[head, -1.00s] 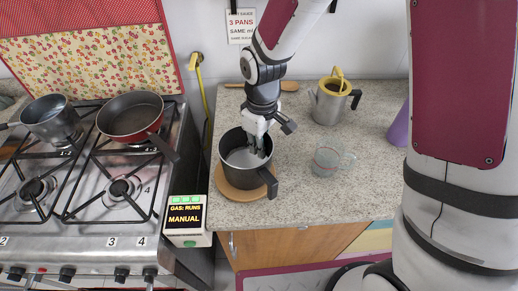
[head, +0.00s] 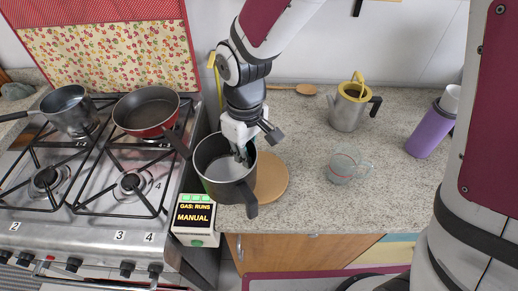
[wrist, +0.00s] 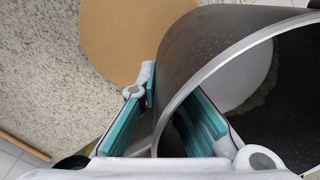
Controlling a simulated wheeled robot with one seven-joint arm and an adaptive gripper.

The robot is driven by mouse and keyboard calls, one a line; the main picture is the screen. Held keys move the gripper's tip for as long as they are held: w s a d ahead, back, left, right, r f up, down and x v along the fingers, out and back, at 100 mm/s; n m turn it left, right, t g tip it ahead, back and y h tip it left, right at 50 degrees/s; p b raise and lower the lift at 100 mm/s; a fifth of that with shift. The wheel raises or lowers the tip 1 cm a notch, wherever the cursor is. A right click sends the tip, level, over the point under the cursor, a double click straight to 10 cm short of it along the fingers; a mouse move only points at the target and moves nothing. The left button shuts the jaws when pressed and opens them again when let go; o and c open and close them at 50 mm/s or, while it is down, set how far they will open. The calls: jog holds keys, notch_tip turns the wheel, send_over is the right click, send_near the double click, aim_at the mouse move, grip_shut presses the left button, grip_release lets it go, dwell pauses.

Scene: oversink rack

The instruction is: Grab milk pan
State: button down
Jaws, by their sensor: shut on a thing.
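The dark grey deep pan (head: 212,178), taken here as the milk pan, has a pale bottom or contents inside and a black handle (head: 246,200) toward the front. My gripper (head: 243,155) is shut on its right wall, one finger inside and one outside. The wrist view shows the teal finger pads (wrist: 175,115) on either side of the pan's wall (wrist: 200,45). The pan is off the round wooden board (head: 271,178), to its left, and appears raised near the counter's left edge. Its underside is hidden.
Left is a gas stove (head: 100,215) with a red pan (head: 147,112) and a grey saucepan (head: 70,110). A moka pot (head: 347,112), glass cup (head: 345,166) and purple bottle (head: 430,130) stand right. The counter between them has free room.

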jog(key=shift+s+a+r+b, duration=0.1)
jog(key=shift+s+a, duration=0.6)
jog(key=shift+a, duration=0.35)
jog(key=shift+s+a+r+b, duration=0.15)
jog(key=shift+s+a, duration=0.6)
jog(key=shift+a, duration=0.3)
jog(key=shift+s+a+r+b, duration=0.1)
jog(key=shift+s+a, duration=0.6)
jog(key=shift+a, duration=0.35)
